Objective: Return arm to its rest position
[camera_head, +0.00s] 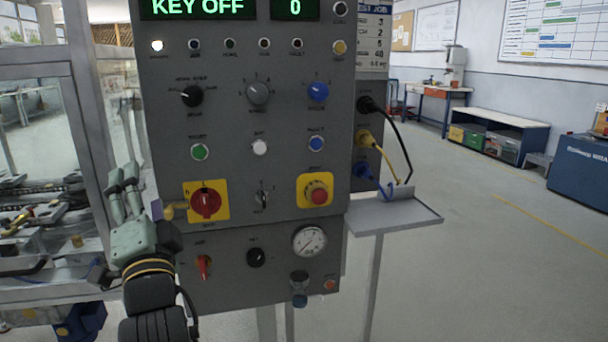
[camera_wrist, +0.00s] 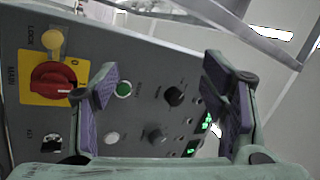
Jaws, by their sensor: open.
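My gripper (camera_head: 123,188) is at the left side of the grey control panel (camera_head: 225,120) in the head view, left of the red rotary switch (camera_head: 205,201) on its yellow plate. In the wrist view my gripper (camera_wrist: 165,90) has its two purple-padded fingers apart, with nothing between them. The panel fills the space beyond the fingers there, tilted, with the red switch (camera_wrist: 53,79) and a yellow knob by the word LOCK (camera_wrist: 51,43) at the left. The panel's display reads KEY OFF (camera_head: 197,8). The rest of my arm hangs below the gripper.
A red stop button (camera_head: 318,194), a pressure gauge (camera_head: 310,241) and several knobs stand out from the panel. A small shelf (camera_head: 397,214) with cables juts out at its right. A metal-framed machine (camera_head: 90,130) stands at the left. The floor at the right is clear.

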